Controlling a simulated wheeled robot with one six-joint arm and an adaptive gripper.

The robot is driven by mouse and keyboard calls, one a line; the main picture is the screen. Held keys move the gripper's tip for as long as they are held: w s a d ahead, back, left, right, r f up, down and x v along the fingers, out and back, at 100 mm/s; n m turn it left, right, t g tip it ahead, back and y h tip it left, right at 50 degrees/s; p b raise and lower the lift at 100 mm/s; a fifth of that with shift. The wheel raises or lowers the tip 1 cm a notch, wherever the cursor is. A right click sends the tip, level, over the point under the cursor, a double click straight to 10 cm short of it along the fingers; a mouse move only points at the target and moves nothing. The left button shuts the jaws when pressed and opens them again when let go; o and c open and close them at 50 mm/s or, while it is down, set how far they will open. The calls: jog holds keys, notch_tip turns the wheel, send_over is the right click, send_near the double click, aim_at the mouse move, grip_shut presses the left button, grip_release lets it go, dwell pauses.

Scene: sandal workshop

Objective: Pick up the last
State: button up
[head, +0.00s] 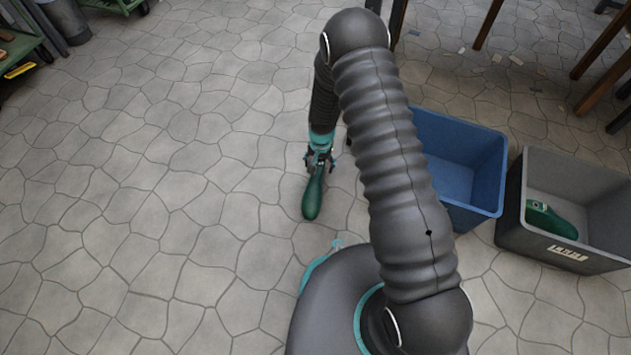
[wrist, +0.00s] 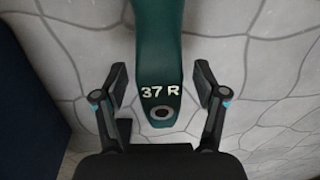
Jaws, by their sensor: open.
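A dark green shoe last (head: 312,200) lies on the stone floor below my gripper (head: 318,162) in the head view. In the wrist view the last (wrist: 160,50) runs up out of the frame. Its near end bears the white marking "37 R" and a round hole with a pale rim. My gripper (wrist: 161,84) is open, with one finger on each side of this end and a gap at both sides. The head view does not show clearly how high the fingers are over the floor. A second green last (head: 552,222) lies inside the grey bin.
A blue bin (head: 447,150) stands right of my gripper, partly hidden by my arm. The grey bin (head: 572,257) with a label stands beside it. Wooden legs (head: 487,24) rise at the upper right, with scraps on the floor. The floor at left is clear up to a green rack (head: 22,45).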

jog(key=shift+f, duration=0.6)
jog(key=shift+c, duration=0.2)
jog(key=c, duration=1.2)
jog(key=shift+r, duration=0.2)
